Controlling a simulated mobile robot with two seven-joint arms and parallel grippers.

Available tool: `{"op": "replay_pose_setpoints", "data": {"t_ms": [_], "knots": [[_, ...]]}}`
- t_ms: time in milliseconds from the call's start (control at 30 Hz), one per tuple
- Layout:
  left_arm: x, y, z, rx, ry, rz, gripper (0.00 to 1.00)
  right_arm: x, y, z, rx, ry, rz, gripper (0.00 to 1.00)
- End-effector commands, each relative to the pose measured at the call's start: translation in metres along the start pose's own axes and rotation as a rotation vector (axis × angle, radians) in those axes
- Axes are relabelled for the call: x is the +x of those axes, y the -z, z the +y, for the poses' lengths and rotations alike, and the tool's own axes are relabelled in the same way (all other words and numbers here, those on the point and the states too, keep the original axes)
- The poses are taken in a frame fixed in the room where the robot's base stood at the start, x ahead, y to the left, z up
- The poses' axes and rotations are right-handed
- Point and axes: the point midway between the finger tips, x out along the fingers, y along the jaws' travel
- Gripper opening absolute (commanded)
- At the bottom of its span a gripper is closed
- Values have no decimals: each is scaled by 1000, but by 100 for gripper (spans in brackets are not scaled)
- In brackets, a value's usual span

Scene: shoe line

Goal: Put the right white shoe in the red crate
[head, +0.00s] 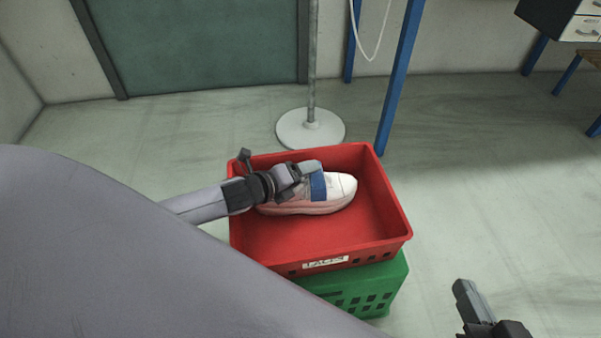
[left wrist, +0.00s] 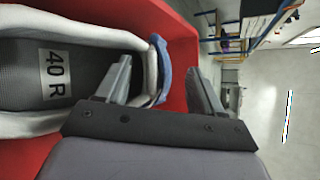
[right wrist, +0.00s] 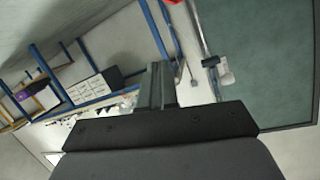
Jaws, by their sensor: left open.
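The white shoe (head: 340,188) with a blue band lies inside the red crate (head: 385,195), near its back wall. In the left wrist view the shoe's insole carries a "40 R" label (left wrist: 54,75), so it is the right one. My left gripper (head: 300,174) is over the shoe inside the crate, its fingers apart. In the left wrist view the fingers (left wrist: 158,68) are on either side of the shoe's blue and white edge; whether they touch it I cannot tell. My right gripper (head: 468,297) is off to the crate's right, empty, its fingers together (right wrist: 157,85).
The red crate sits on a green crate (head: 385,285). Behind it stand a round white pole base (head: 310,129) and a blue rack post (head: 398,75). The floor to the right is clear. My left arm hides the area left of the crates.

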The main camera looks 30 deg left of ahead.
Motion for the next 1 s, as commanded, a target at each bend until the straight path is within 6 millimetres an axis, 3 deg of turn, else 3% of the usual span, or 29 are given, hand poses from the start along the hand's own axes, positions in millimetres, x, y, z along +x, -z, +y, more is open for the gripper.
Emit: {"op": "replay_pose_setpoints", "data": {"t_ms": [167,600,1000], "knots": [[-9,0,-1,0,-1,2,67,-1,2,-2,11,6,-9,0],[-62,-1,-2,1,1,0,67,7,8,-11,91,39,-63,0],[-72,-1,-1,0,4,-1,67,4,-1,-7,84,16,-84,0]]}}
